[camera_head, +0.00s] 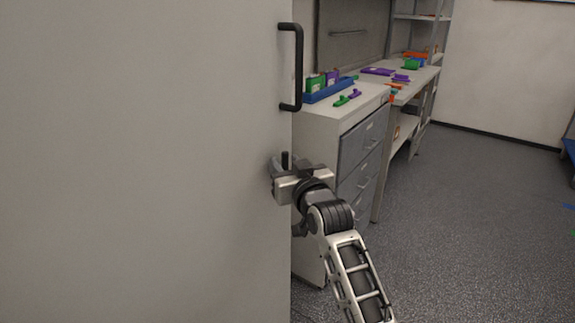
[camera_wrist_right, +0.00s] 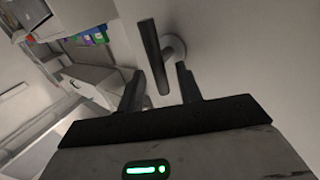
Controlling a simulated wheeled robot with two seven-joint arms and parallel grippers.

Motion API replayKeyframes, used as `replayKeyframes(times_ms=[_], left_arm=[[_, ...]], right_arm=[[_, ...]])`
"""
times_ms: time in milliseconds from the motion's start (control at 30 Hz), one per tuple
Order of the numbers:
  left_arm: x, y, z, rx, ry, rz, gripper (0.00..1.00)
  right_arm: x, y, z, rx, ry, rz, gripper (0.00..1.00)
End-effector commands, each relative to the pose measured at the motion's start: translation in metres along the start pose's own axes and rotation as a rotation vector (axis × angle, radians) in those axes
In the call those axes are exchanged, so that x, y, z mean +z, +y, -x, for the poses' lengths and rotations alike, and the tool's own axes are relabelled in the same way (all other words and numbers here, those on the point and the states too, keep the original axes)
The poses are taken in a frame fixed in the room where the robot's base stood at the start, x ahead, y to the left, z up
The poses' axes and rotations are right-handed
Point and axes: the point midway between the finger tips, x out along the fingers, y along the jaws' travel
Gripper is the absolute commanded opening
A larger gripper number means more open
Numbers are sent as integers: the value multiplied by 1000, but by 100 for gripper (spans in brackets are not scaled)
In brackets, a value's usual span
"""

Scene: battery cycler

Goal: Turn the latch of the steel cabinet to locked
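The steel cabinet (camera_head: 140,160) fills the left of the head view as a broad pale grey face. Its dark latch (camera_head: 285,158) shows as a short upright stub near the right edge, partly hidden by my right gripper (camera_head: 279,168). In the right wrist view the latch (camera_wrist_right: 151,50) is a dark bar on a round grey base. The right gripper's two fingers (camera_wrist_right: 159,72) are apart, one on each side of the bar's lower end, with gaps visible on both sides. My left gripper is not in view.
A black pull handle (camera_head: 297,66) sticks out above the latch. A drawer unit (camera_head: 345,118) with a blue rack (camera_head: 328,90) stands beyond the cabinet edge, and a workbench (camera_head: 415,77) stands behind it.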

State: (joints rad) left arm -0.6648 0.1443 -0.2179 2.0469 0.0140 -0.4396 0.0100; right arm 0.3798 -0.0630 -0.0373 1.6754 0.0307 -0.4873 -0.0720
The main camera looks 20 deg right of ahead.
Motion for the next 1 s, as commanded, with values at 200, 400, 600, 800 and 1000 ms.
replayKeyframes(times_ms=[200,400,600,800,1000], left_arm=[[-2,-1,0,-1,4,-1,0],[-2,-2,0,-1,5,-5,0],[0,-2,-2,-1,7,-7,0],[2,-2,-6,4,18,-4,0],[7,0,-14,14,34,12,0]], right_arm=[[0,0,0,0,0,0,0],[0,0,0,0,1,1,0],[2,-1,1,-1,21,33,0],[6,-2,2,-2,81,125,0],[10,-5,3,-2,176,269,0]])
